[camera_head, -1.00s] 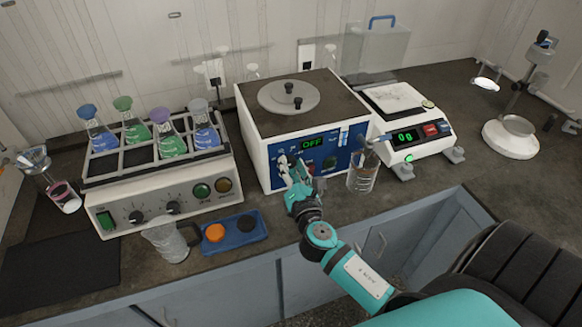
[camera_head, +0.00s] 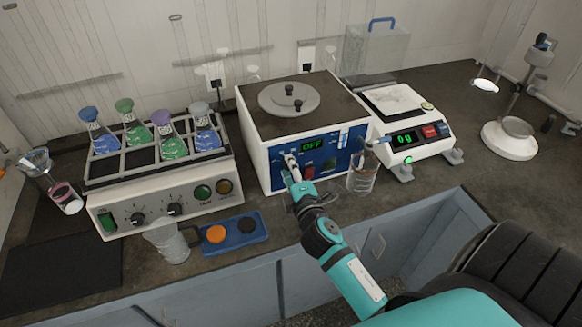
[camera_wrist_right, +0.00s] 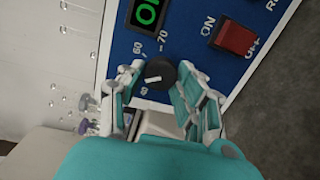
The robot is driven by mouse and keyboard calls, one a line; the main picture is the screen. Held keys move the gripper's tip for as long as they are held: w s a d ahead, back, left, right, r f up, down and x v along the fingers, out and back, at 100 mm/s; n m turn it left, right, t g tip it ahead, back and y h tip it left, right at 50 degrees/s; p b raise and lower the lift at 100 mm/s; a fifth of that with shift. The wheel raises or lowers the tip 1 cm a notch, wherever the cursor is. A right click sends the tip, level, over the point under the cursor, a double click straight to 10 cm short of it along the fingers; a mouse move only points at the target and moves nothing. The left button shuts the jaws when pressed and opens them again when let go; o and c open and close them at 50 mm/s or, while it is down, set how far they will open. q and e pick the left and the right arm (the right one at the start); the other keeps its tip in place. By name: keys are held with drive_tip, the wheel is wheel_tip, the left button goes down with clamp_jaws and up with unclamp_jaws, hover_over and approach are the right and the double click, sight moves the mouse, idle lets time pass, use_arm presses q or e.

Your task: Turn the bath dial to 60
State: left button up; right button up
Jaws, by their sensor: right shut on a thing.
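The bath (camera_head: 285,120) is a white box with a blue front panel, a round lid and a green display reading OFF (camera_head: 314,145). Its black dial (camera_wrist_right: 158,75) has a white pointer mark and shows in the right wrist view, with 60 and 70 printed beside it. The pointer lies toward the left side; its exact reading is hard to tell. My right gripper (camera_head: 291,166) is at the panel's left part and hides the dial in the head view. In the wrist view its fingers (camera_wrist_right: 158,84) are shut on the dial from both sides. My left gripper is not in view.
A red ON/OFF switch (camera_wrist_right: 236,38) is right of the dial. A glass beaker (camera_head: 362,180) stands close right of my right gripper. A flask shaker (camera_head: 165,190) is left, a balance (camera_head: 412,135) right. A jug (camera_head: 168,240) and blue tray (camera_head: 236,240) stand in front.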

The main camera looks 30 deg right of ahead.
drive_tip(key=m+p, duration=0.2)
drive_tip(key=m, duration=0.2)
drive_tip(key=m+y+p, duration=0.1)
drive_tip(key=m+p, duration=0.1)
drive_tip(key=m, duration=0.3)
drive_tip(key=shift+d+y, duration=0.15)
drive_tip(key=shift+y, duration=0.15)
drive_tip(key=shift+m, duration=0.5)
drive_tip(key=o, duration=1.1)
drive_tip(key=shift+o, duration=0.2)
drive_tip(key=shift+s, duration=0.1)
drive_tip(key=v, duration=1.2)
